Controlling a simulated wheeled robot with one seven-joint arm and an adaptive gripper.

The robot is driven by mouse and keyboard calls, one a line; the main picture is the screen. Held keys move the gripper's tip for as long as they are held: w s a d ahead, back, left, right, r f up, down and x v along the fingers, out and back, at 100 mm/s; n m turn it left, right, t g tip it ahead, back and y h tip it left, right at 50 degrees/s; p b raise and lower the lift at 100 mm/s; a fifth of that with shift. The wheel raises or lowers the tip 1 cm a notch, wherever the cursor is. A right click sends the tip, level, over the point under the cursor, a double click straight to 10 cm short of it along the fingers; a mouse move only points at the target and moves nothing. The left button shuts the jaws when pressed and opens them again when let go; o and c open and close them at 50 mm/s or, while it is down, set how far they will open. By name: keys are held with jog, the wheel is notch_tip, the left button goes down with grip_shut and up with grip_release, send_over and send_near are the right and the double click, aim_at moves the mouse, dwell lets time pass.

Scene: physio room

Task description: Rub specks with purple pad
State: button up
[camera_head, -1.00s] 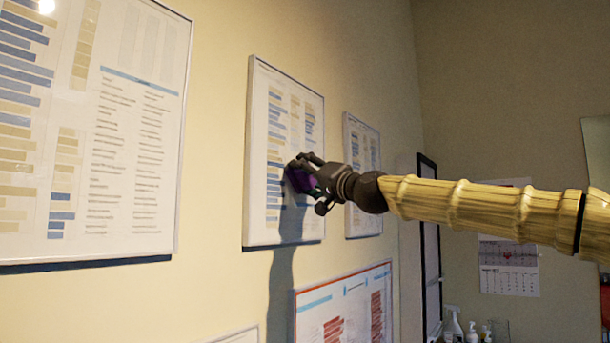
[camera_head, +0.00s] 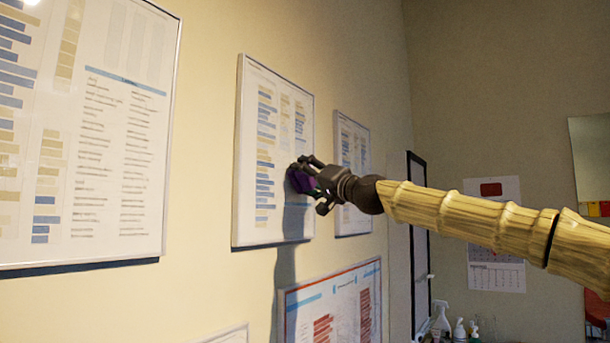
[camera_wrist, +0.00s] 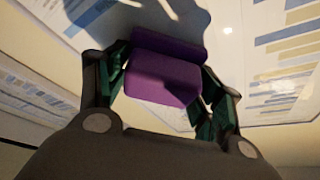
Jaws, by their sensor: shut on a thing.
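My gripper (camera_head: 311,175) is shut on the purple pad (camera_head: 302,182) in front of a framed chart (camera_head: 246,185) on the wall. In the wrist view the pad (camera_wrist: 163,80) sits between the two green-lined fingers of my gripper (camera_wrist: 168,85), its far side close to the chart's surface. I cannot tell for sure whether the pad touches the chart. I cannot make out any specks; the pad and gripper hide part of the chart, and my arm's shadow falls below them.
A large framed chart (camera_head: 105,150) hangs at left, a smaller one (camera_head: 352,170) to the right, and a red-and-blue poster (camera_head: 335,305) below. Spray bottles (camera_head: 441,318) stand at bottom right. A calendar (camera_head: 496,275) hangs on the far wall.

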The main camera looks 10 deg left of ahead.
aim_at(272, 169)
jog(key=shift+w+d, duration=0.15)
jog(key=shift+w, duration=0.4)
jog(key=shift+s, duration=0.15)
jog(key=shift+s+a+b, duration=0.35)
jog(key=shift+s+b, duration=0.1)
jog(key=shift+s, duration=0.55)
jog(key=shift+s+a+b, duration=0.4)
jog(key=shift+s+b, duration=0.1)
jog(key=shift+s, duration=0.45)
jog(key=shift+s+a+b, duration=0.35)
jog(key=shift+s+b, duration=0.1)
jog(key=shift+s, duration=0.65)
jog(key=shift+s+a+b, duration=0.3)
jog(key=shift+s, duration=0.4)
jog(key=shift+s+a+b, duration=0.25)
jog(key=shift+s, duration=0.55)
jog(key=shift+s+a+b, duration=0.25)
jog(key=shift+s+a, duration=0.05)
jog(key=shift+s, duration=0.35)
jog(key=shift+s+a+b, duration=0.2)
jog(key=shift+s+a, duration=0.05)
jog(key=shift+s, duration=0.4)
jog(key=shift+s+d, duration=0.1)
jog(key=shift+d, duration=0.05)
